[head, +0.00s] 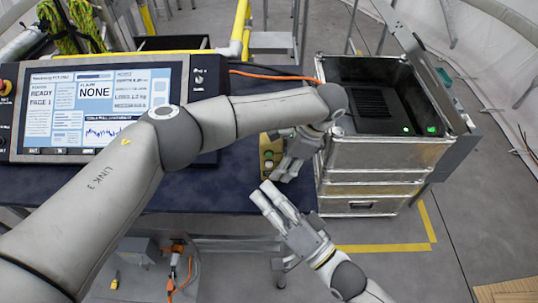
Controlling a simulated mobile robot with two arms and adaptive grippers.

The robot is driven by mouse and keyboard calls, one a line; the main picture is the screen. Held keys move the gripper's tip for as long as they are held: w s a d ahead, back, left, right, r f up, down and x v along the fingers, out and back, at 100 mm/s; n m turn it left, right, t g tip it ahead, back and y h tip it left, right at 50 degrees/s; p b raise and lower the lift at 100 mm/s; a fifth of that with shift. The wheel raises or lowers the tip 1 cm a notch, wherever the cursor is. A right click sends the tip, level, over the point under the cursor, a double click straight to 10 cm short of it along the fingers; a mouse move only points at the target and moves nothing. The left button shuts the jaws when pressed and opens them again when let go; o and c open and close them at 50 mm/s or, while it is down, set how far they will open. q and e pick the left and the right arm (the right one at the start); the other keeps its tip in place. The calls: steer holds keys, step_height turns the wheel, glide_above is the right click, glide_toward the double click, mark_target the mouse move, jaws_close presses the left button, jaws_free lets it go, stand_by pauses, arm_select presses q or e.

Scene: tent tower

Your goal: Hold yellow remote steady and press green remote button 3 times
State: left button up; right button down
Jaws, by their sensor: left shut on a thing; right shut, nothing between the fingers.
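A yellow-olive remote (265,144) stands at the right end of the dark blue table, beside the metal case. Darker greenish spots show on its face, but they are too small to tell which is the green button. My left arm reaches across the table from the left. My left gripper (284,174) points down at the remote's right side and is shut on it; the contact itself is partly hidden by the fingers. My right gripper (263,191) comes from the lower right. It is shut and empty, its fingertips just below the remote and apart from it.
A large monitor panel (60,143) stands on the left of the table (215,192). An open metal case (365,158) with small green lights inside stands close to the right of both grippers. An orange cable (265,75) runs behind my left arm. Floor at the lower right is mostly clear.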

stand_by(0.3)
arm_select(q)
steer(key=o, duration=1.3)
